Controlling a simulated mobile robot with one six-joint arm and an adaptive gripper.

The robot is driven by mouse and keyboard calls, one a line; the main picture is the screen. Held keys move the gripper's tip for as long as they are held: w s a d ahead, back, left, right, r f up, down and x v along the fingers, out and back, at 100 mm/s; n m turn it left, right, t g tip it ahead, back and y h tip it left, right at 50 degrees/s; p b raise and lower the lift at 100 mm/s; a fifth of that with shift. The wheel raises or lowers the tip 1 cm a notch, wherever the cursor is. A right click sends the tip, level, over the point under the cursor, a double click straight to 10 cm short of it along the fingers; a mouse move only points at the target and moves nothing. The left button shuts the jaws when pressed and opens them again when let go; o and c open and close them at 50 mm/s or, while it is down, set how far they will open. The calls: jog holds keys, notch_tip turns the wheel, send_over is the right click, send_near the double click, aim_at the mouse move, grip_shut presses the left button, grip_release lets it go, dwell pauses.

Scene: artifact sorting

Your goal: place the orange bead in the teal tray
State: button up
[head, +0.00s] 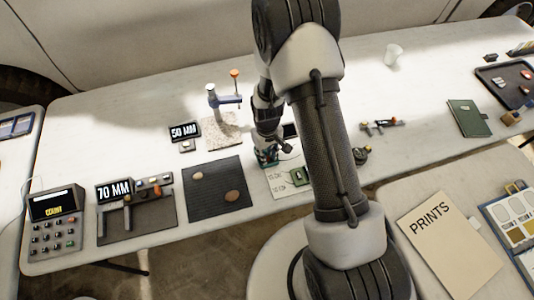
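My gripper (267,157) is at the end of my arm, low over the middle of the long white table, beside a white sheet with writing. It is small and partly dark, and I cannot tell whether its fingers are open or shut. A teal patch shows at its tip; I cannot tell whether it is part of the gripper or a tray. I cannot make out a loose orange bead. A round orange knob (235,73) tops a blue-grey stand. My arm hides part of the table.
A dark mat (216,205) holds two brownish ovals. Left of it are a "70 MM" display (115,190) and a keypad device (56,222). A dark tray (488,77) with small items lies far right. A white cup (393,55) stands at the back.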

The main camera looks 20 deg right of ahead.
notch_tip(320, 180, up, 12)
jog(key=p, duration=0.4)
notch_tip(320, 180, up, 9)
jog(key=t, duration=0.1)
send_over(268, 157)
jog(key=s+r+m+t, duration=0.1)
jog(key=s+r, duration=0.5)
jog(key=r, duration=0.6)
jog(key=s+r+m+t, duration=0.1)
jog(key=s+r, duration=0.3)
jog(key=s, duration=0.3)
jog(key=s+r+m+t, duration=0.1)
jog(key=s+r, duration=0.4)
jog(key=s, duration=0.3)
jog(key=shift+t, duration=0.3)
